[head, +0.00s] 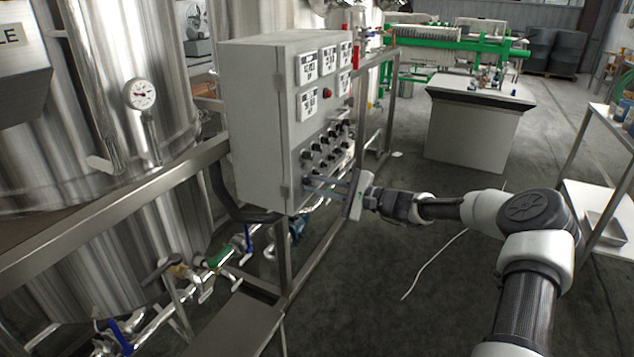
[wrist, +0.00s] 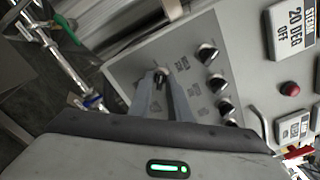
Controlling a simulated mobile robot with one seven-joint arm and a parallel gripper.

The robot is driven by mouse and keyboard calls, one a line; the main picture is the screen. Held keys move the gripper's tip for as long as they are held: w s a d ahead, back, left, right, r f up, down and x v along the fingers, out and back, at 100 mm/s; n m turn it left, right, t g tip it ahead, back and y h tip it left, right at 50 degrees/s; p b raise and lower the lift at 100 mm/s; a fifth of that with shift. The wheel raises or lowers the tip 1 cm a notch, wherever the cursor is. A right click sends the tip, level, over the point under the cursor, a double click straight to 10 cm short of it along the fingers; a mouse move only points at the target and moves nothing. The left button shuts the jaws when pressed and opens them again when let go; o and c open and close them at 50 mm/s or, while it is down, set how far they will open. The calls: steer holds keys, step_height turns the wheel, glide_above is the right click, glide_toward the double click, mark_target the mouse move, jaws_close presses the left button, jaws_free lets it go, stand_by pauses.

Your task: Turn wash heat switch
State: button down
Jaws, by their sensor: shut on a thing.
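A grey control box (head: 265,120) carries rows of black rotary switches (head: 333,141) on its right-hand face. My gripper (head: 310,184) reaches the lower part of that face from the right. In the wrist view my gripper (wrist: 160,92) has its two fingers closed on either side of one rotary switch (wrist: 160,74), gripping it. The other switches (wrist: 208,54) stand in a row to the right of it. The label by the gripped switch is too small to read, so I cannot tell its name. In the head view the fingers hide that switch.
Steel tanks (head: 140,60) and a metal frame (head: 110,205) with pipes and valves (head: 225,255) stand left and below. A grey cabinet (head: 470,135) stands behind. The floor right of the box is mostly clear.

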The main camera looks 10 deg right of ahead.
steer(key=shift+m+p, duration=2.4)
steer(key=shift+m, duration=0.9)
steer(key=c, duration=1.9)
jaws_free()
steer(key=shift+o, duration=0.2)
steer(key=shift+s+d, duration=0.1)
steer(key=p+v, duration=0.1)
steer(key=v, duration=1.6)
steer(key=shift+p, duration=0.35)
